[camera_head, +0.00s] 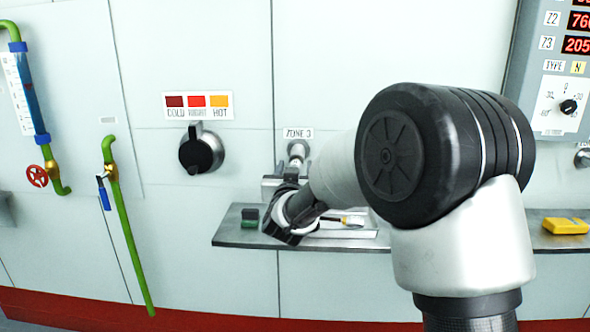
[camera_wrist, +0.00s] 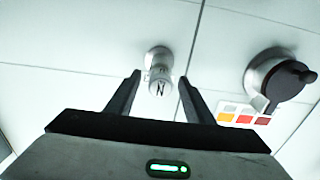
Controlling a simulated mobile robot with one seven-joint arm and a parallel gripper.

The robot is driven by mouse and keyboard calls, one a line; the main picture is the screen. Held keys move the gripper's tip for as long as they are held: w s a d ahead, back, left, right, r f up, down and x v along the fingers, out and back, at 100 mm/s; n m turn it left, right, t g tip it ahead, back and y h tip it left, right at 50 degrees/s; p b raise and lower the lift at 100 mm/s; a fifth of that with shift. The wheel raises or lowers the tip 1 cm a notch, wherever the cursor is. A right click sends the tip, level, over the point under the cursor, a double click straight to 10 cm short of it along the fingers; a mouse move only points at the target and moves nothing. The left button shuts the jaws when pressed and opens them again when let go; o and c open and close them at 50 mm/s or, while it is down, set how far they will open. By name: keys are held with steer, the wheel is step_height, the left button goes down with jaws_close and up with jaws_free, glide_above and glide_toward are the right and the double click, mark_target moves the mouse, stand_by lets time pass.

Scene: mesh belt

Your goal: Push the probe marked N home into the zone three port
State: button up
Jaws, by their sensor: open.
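The zone three port (camera_head: 298,148) is a grey metal collar on the pale wall under a "ZONE 3" label. It also shows in the wrist view (camera_wrist: 158,53). A white cylindrical probe marked N (camera_wrist: 160,84) sticks out of the port toward me; how deep it sits cannot be told. My gripper (camera_wrist: 159,80) is open, with one finger on each side of the probe and gaps visible between. In the head view my gripper (camera_head: 283,183) is just below the port, partly hidden by my arm.
A display panel stands right.

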steer(key=shift+s, duration=0.1)
steer(key=s+p, duration=0.2)
steer(key=s, duration=1.5)
steer(key=shift+s+a, duration=0.15)
steer(key=shift+a, duration=0.15)
steer(key=s+d+f+g, duration=0.1)
steer(key=s+d+g, duration=0.6)
steer(key=s, duration=0.5)
steer(key=s+d+f+g, duration=0.2)
steer(key=s+d+g, duration=0.3)
steer(key=s+d, duration=0.6)
step_height(320, 180, up, 26)
steer(key=s+p, duration=0.2)
steer(key=p, duration=2.4)
steer(key=shift+a+f+y, duration=0.2)
steer(key=shift+a+y, duration=0.1)
steer(key=shift+a, duration=0.15)
